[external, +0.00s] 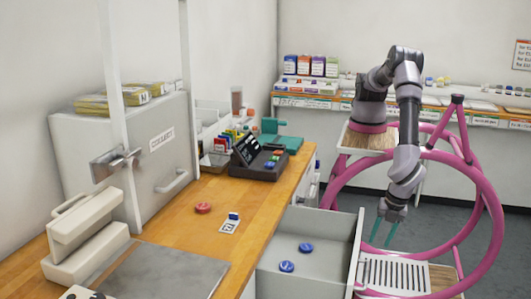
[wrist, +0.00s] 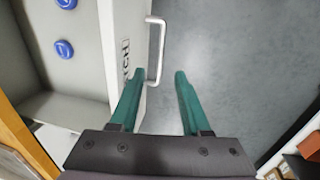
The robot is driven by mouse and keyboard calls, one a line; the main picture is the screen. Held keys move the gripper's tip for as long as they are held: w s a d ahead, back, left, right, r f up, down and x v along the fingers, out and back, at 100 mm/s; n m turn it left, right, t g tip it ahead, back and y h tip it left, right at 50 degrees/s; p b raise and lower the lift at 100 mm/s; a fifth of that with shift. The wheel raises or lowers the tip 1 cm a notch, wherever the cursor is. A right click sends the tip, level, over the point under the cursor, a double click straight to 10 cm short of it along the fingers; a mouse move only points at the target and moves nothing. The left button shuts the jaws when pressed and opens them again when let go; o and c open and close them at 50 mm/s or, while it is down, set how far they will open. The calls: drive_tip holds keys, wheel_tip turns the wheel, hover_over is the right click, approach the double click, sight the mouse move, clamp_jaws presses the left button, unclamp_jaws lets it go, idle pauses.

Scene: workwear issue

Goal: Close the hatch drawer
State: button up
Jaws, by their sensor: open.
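The hatch drawer (external: 346,252) is pulled out from under the wooden counter in the external view, with two blue round pieces (external: 287,266) lying inside. In the wrist view the drawer's front panel (wrist: 122,35) carries lettering ending in "CH", and a metal bar handle (wrist: 157,50) stands out from it. My gripper (external: 389,228) is open and empty, outside the drawer on its front side. In the wrist view my green fingertips (wrist: 158,76) point toward the handle. One finger is close to the front panel; whether it touches cannot be told.
Grey floor (wrist: 225,45) is clear beyond the handle.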

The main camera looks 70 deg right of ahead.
sight(367, 271)
drive_tip(key=f, duration=0.4)
drive_tip(key=w+f, duration=0.1)
drive_tip(key=f, duration=0.3)
drive_tip(key=w+f, duration=0.1)
drive_tip(key=f, duration=0.3)
clamp_jaws()
idle(1.2)
